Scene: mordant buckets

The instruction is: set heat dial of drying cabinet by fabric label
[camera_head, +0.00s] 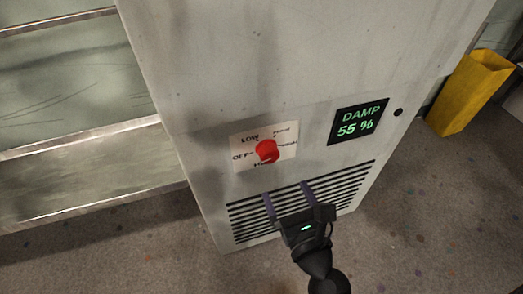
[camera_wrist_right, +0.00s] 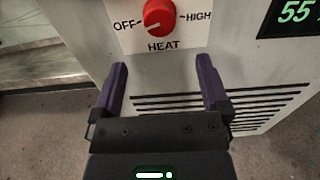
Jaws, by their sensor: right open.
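The red heat dial (camera_head: 266,150) sits on a white label plate (camera_head: 285,134) on the front of the grey drying cabinet (camera_head: 215,70). In the right wrist view the dial (camera_wrist_right: 159,15) has OFF at its left, HIGH at its right and HEAT below; its light pointer mark is toward OFF. In the head view LOW is also readable at the upper left. My right gripper (camera_head: 287,190) is open and empty, below the dial and in front of the vent slots. Its two fingers (camera_wrist_right: 163,85) are apart and do not touch the dial. No fabric label shows. My left gripper is not in view.
A black display (camera_head: 358,121) reading DAMP 55 % is right of the dial, with a small black knob or hole (camera_head: 398,112) beside it. Vent slots (camera_head: 345,190) run below. Metal shelving (camera_head: 90,135) stands at left, a yellow container (camera_head: 470,92) at right. The speckled floor is clear in front.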

